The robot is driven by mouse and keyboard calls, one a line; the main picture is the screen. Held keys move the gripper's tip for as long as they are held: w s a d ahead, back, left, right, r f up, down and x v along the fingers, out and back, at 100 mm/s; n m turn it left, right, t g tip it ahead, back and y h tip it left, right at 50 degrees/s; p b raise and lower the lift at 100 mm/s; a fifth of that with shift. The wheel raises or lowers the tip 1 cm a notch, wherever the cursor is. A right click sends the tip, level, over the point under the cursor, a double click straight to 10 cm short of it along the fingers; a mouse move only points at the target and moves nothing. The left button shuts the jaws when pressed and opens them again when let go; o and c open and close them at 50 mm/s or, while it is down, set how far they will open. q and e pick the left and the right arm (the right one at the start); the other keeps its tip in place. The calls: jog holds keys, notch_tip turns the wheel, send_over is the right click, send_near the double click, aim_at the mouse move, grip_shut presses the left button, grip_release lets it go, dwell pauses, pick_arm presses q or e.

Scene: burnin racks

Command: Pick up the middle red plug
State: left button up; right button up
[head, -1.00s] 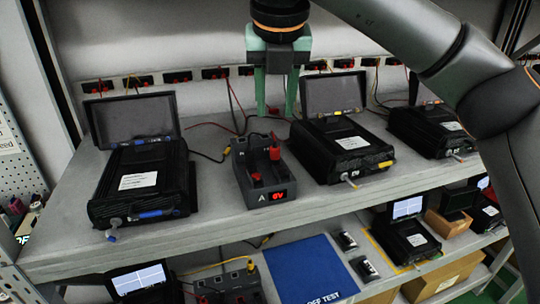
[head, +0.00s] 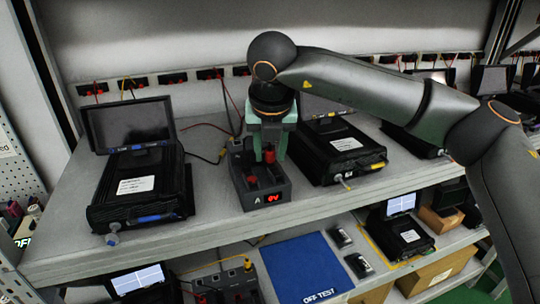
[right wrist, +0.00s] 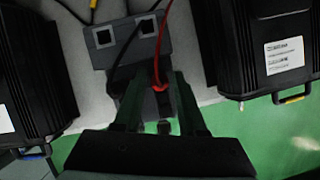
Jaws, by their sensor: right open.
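The grey power block (head: 274,191) marked A, with a red lit display, stands on the upper shelf. One red plug (head: 269,154) stands upright at its middle and shows between the fingers of my right gripper (head: 268,158). Another red plug (head: 252,182) sits nearer the display. In the right wrist view, the open green fingers (right wrist: 160,84) lie on either side of the red plug (right wrist: 159,90) and its red cable, with a gap visible. Whether either finger touches the plug cannot be told. My left gripper is not in view.
A black case with an open lid (head: 140,188) stands left of the block, and another (head: 343,150) stands close on its right. Loose cables run behind the block. The shelf (head: 212,200) is bare between the left case and the block.

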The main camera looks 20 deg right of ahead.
aim_at(270, 150)
jog(key=shift+w+f, duration=0.1)
jog(key=shift+f, duration=0.1)
grip_shut()
jog(key=shift+r, duration=0.1)
jog(key=shift+r, duration=0.45)
notch_tip(270, 150, up, 2)
jog(key=shift+r+b, duration=0.25)
jog(key=shift+b, duration=0.4)
jog(key=s+d+r+b, duration=0.1)
jog(key=s+r, duration=0.3)
jog(key=s, duration=0.3)
jog(key=s+d+r+b, duration=0.1)
jog(key=s+r, duration=0.4)
jog(key=s, duration=0.2)
jog(key=shift+r+b, duration=0.25)
jog(key=shift+b, duration=0.05)
